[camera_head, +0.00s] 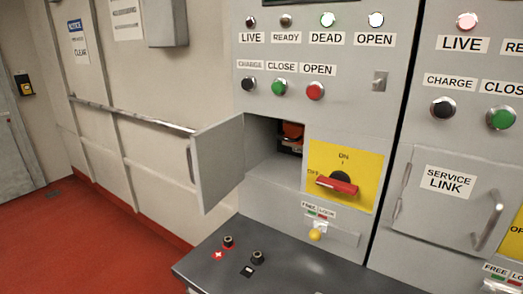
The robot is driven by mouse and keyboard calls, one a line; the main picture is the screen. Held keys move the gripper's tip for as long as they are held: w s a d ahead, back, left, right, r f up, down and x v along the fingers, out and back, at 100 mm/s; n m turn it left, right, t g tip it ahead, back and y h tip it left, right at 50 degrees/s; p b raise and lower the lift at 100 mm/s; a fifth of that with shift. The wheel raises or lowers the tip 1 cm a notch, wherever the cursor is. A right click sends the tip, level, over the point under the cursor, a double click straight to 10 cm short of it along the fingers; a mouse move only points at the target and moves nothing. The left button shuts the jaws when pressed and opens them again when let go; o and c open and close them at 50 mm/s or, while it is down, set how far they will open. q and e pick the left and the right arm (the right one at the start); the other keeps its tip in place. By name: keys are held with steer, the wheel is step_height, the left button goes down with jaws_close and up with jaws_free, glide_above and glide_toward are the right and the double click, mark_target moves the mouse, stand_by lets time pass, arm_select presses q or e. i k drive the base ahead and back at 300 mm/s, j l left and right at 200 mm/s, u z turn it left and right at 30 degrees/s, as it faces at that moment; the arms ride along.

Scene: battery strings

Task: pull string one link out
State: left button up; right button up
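The left cabinet (360,135) has its small service door (218,160) swung open to the left. In the dark recess behind it, an orange link (293,131) with dark parts sits toward the back right, partly hidden by the opening's edge. Beside the recess, a red rotary handle (337,184) on a yellow plate (344,160) lies nearly level, toward OFF. Below it is a yellow knob (315,234) under a FREE/LOCK label. Neither of my grippers is in view.
A dark shelf (300,270) with two black terminals (228,242) juts out below. The right cabinet has a shut SERVICE LINK door (445,215) and a pinkish LIVE lamp (467,20). A handrail (135,115) runs along the left wall. The red floor (90,245) at left is clear.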

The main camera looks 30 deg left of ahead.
mark_target(293, 133)
steer(key=j+z, duration=0.1)
steer(key=j, duration=0.45)
steer(key=j+z, duration=0.1)
steer(key=j, duration=0.5)
steer(key=k+j+z, duration=0.1)
steer(key=j, duration=0.45)
steer(key=j+z, duration=0.1)
steer(key=j, duration=0.5)
steer(key=k+j+z, duration=0.1)
steer(key=j, duration=0.45)
steer(key=k, duration=0.05)
